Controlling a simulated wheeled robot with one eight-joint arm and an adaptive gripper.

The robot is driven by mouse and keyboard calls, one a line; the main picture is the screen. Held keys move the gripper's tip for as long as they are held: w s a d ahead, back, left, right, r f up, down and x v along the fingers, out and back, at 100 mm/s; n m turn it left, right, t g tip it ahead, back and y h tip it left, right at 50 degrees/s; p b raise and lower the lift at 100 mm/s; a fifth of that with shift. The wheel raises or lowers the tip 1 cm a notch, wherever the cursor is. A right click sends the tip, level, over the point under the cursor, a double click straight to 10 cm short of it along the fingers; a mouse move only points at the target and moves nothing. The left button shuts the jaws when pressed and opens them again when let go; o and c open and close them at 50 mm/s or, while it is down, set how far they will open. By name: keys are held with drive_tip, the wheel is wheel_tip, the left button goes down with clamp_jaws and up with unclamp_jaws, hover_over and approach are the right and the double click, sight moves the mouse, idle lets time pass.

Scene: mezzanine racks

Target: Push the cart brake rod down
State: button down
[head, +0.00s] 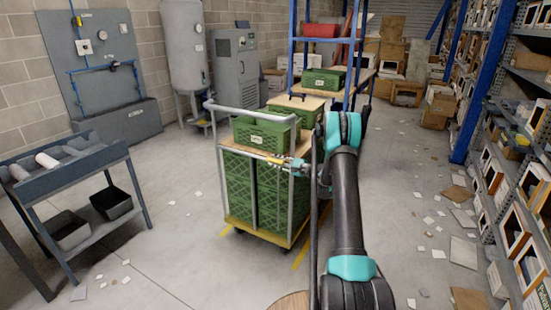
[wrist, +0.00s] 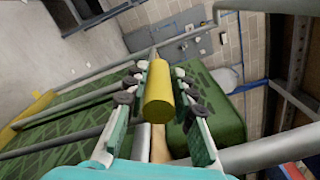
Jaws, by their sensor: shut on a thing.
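The cart (head: 268,237) stands in the middle of the head view, with a grey tube frame, a yellow-edged base and green crates (head: 262,132) on it. My gripper (head: 287,162) is at the cart's near right side, at about the height of the upper shelf. In the wrist view, my gripper (wrist: 158,72) has its two fingers on either side of a yellow cylinder (wrist: 159,95), which looks like the grip of the cart brake rod. The fingers are shut on it. The rest of the rod is mostly hidden behind the grip and my fingers.
Grey cart tubes (wrist: 75,75) run close beside my fingers. A grey workbench (head: 75,170) with black bins stands at left. Blue-posted racks (head: 470,85) line the right. Loose cardboard and paper litter the right floor; the floor left of the cart is mostly clear.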

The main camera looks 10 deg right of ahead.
drive_tip(key=shift+s+f, duration=0.1)
drive_tip(key=shift+f, duration=0.15)
drive_tip(key=c, duration=1.3)
unclamp_jaws()
drive_tip(key=shift+f, duration=0.1)
drive_tip(key=shift+s+d, duration=0.2)
drive_tip(key=shift+d, duration=0.3)
drive_tip(key=v, duration=1.1)
